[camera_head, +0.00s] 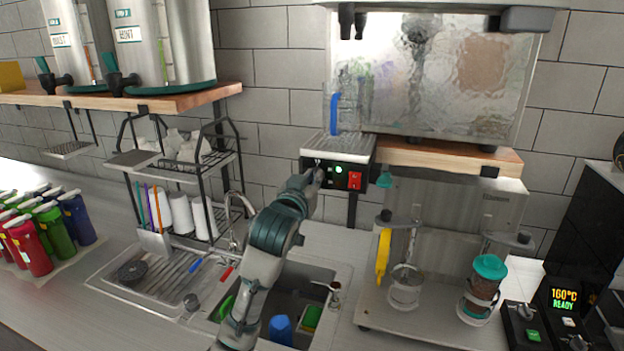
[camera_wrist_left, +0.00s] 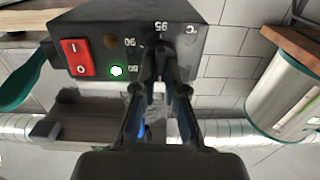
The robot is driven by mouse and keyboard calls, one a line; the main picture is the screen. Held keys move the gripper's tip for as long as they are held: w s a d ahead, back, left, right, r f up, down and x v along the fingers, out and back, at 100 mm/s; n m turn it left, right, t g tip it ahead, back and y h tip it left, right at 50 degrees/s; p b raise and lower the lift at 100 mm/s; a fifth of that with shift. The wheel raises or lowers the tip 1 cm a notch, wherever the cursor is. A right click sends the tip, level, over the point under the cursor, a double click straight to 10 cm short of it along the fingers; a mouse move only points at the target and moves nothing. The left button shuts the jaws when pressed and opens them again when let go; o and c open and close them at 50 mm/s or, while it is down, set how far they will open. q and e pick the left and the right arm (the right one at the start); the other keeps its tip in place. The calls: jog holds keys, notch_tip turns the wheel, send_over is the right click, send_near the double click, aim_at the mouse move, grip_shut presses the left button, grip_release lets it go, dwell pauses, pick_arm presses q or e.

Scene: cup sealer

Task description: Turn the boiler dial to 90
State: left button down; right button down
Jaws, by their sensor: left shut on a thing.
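The black boiler control box (camera_head: 338,180) hangs under the drip grate at the back centre. It carries a red rocker switch (camera_head: 355,180) and a lit green light (camera_head: 339,170). My left gripper (camera_head: 316,176) is at the left part of its front. In the left wrist view the gripper (camera_wrist_left: 160,82) is shut on the boiler dial, which is mostly hidden by the fingers. The scale marks 95 (camera_wrist_left: 161,27), 90 (camera_wrist_left: 130,42) and 85 (camera_wrist_left: 133,69) show around it. Where the dial points cannot be told. My right gripper is not in view.
A sink (camera_head: 283,318) lies below my left arm, with a faucet (camera_head: 240,205) beside it. A black rack (camera_head: 165,165) with cups stands left. A wooden shelf (camera_head: 450,155) carries the boiler (camera_head: 430,80). A sealer display (camera_head: 564,298) is at lower right.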

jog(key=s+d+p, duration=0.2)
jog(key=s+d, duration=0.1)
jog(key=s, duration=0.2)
pick_arm(q)
jog(key=m+p, duration=0.5)
jog(key=m, duration=0.3)
jog(key=m+p, duration=0.4)
jog(key=m, duration=0.3)
jog(key=m+p, duration=0.5)
jog(key=m, duration=0.3)
jog(key=shift+f+m+p, duration=0.3)
jog(key=shift+f, duration=0.05)
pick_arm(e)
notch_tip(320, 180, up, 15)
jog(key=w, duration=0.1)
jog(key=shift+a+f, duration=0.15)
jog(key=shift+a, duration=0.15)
pick_arm(q)
jog(key=shift+r, duration=0.2)
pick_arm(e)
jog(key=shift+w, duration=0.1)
